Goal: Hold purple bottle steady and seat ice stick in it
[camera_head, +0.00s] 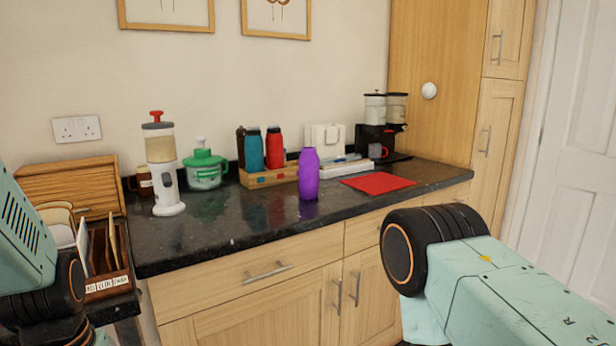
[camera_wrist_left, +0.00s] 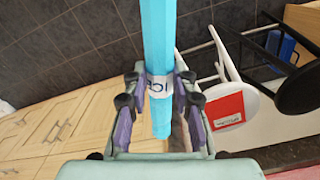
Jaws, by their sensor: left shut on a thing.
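The purple bottle (camera_head: 308,174) stands upright on the dark granite counter, near its front edge. Neither gripper is near it in the head view. The ice stick (camera_wrist_left: 158,40) is a long light-blue bar with a white band lettered "ICE", seen in the left wrist view. My left gripper (camera_wrist_left: 159,92) is shut on it around the band, and its lower end reaches down between the fingers. In the head view only parts of my two arms show, at the left and right edges. My right gripper is out of view.
Behind the purple bottle, a wooden tray (camera_head: 270,176) holds a teal bottle (camera_head: 254,150) and a red bottle (camera_head: 274,149). A red mat (camera_head: 378,183) lies to its right. A white grinder (camera_head: 164,170) stands at left. A white stool (camera_wrist_left: 235,105) shows in the wrist view.

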